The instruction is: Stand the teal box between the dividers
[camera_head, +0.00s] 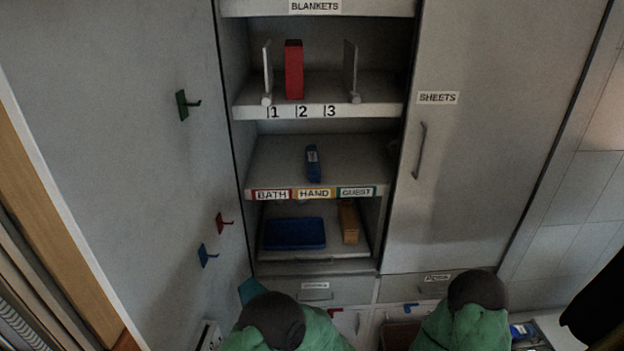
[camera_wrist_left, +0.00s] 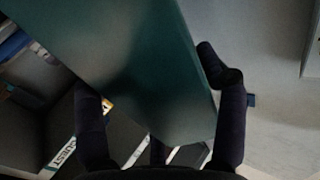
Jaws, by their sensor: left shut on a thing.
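The teal box (camera_wrist_left: 150,60) fills the middle of the left wrist view, tilted, with its far end out of frame. My left gripper (camera_wrist_left: 155,85) has its dark fingers on both sides of it and is shut on it. In the head view only a corner of the teal box (camera_head: 251,289) shows beside my left arm, low and in front of the cabinet. The left divider (camera_head: 267,72) and right divider (camera_head: 350,70) stand on the upper shelf. A red box (camera_head: 294,70) stands upright between them, nearer the left one. My right gripper is out of view.
The numbered shelf (camera_head: 318,111) has free room between the red box and the right divider. Below are a small blue box (camera_head: 313,163), a blue bin (camera_head: 294,234) and an orange box (camera_head: 348,222). Hooks, including a green one (camera_head: 184,105), stick out from the left panel.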

